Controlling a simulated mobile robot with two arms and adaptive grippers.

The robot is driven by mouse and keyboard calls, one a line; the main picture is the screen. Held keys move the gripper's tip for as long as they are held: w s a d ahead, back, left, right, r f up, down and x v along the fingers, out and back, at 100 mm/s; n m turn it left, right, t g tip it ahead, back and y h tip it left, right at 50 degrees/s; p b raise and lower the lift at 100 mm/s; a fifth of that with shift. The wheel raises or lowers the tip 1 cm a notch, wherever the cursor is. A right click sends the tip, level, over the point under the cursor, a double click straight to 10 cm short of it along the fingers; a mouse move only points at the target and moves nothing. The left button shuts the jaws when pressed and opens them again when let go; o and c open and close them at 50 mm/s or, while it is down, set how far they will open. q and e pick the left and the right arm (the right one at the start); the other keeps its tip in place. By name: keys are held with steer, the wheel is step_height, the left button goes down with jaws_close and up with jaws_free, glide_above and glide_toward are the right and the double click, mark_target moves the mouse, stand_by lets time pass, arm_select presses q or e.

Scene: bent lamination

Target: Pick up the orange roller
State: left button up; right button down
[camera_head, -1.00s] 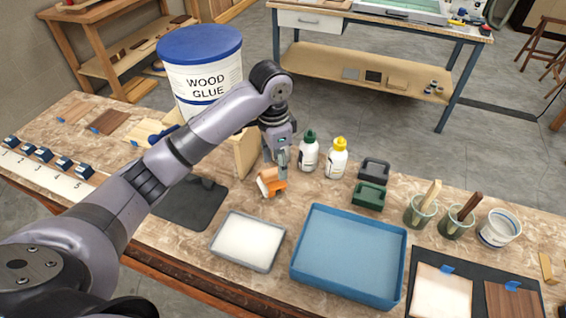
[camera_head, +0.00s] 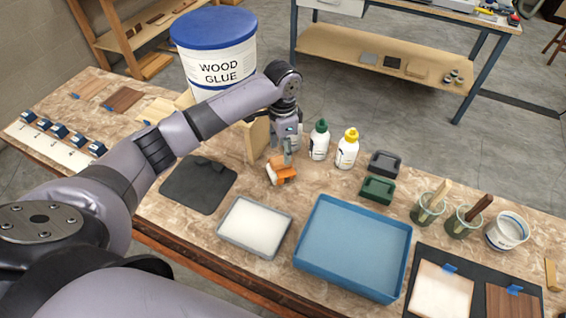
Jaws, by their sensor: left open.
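The orange roller (camera_head: 284,173) lies on the marbled bench top, just behind the small grey tray with white contents. Its orange part is to the right and a pale roller part shows at its left. My left gripper (camera_head: 288,156) points down directly over the orange part, with its fingertips at or very near it. The gripper is open; the view does not show whether the fingers touch the roller. My right gripper is not in view.
The small grey tray (camera_head: 225,236) and a larger blue tray (camera_head: 398,288) stand in front. A green-capped bottle (camera_head: 319,142) and a yellow-capped bottle (camera_head: 347,151) stand close right of the gripper. A wood glue bucket (camera_head: 216,52) and an upright wooden board (camera_head: 257,139) are behind left.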

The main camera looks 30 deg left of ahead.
mark_target(282, 159)
arm_select(q)
steer(key=shift+f+p, duration=0.3)
steer(key=shift+f, duration=0.3)
steer(key=f, duration=0.1)
steer(key=f+p, duration=0.1)
steer(key=f, duration=0.1)
steer(key=shift+a+f, duration=0.2)
steer(key=shift+f, duration=0.5)
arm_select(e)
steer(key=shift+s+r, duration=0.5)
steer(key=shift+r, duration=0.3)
arm_select(q)
steer(key=shift+c, duration=0.2)
jaws_close()
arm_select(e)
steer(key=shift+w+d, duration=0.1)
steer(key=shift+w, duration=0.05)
arm_select(q)
steer(key=shift+w, duration=0.1)
